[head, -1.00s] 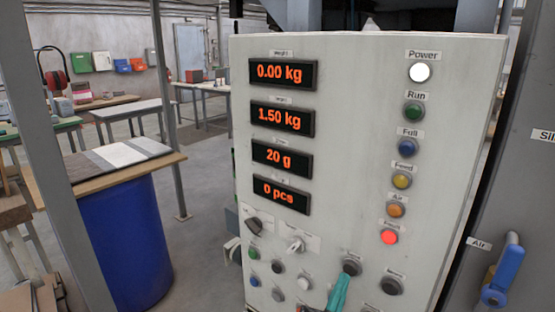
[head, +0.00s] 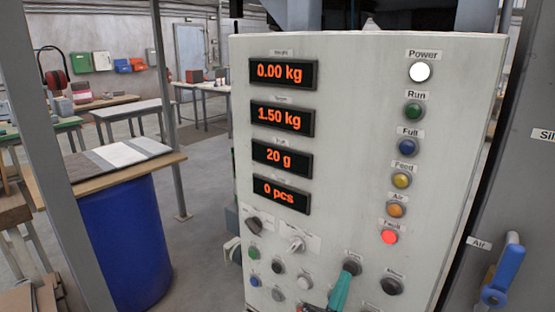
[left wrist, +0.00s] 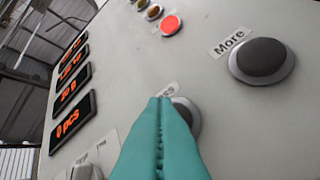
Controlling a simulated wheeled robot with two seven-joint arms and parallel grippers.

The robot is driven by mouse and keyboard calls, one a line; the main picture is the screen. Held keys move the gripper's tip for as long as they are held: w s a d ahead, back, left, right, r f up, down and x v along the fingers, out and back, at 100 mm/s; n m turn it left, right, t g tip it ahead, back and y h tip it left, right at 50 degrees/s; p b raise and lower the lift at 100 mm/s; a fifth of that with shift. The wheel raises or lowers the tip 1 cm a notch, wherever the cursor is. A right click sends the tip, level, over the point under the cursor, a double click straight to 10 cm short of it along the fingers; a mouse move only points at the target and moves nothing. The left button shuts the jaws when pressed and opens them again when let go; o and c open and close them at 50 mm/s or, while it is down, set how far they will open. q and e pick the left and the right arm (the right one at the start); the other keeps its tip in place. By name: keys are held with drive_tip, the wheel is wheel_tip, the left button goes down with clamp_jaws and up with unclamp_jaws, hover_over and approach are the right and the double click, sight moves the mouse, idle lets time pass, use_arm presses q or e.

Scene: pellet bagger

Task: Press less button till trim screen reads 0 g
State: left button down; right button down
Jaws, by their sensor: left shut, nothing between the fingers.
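The trim screen (head: 281,157) on the pale control panel reads 20 g, third in the column of displays. My left gripper (head: 342,285) has teal fingers, shut and empty, at the less button (head: 352,268). In the left wrist view the fingertips (left wrist: 161,102) lie over part of the less button (left wrist: 187,115) and hide much of it and its label. I cannot tell whether they touch it. The dark more button (left wrist: 262,57) is to its right, and also shows in the head view (head: 391,286). My right gripper is not in view.
Other displays read 0.00 kg (head: 283,73), 1.50 kg (head: 282,117) and 0 pcs (head: 281,194). The red fault lamp (head: 389,237) and white power lamp (head: 420,72) are lit. Knobs and small buttons crowd the lower left panel. A blue-handled air valve (head: 505,272) stands at right.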

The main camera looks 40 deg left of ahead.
use_arm(q)
drive_tip(key=shift+w, duration=0.5)
idle(0.5)
drive_tip(key=shift+s, duration=0.8)
drive_tip(key=s+p, duration=0.2)
drive_tip(key=s, duration=0.4)
drive_tip(key=shift+d, duration=0.2)
drive_tip(key=shift+f, duration=0.1)
idle(0.4)
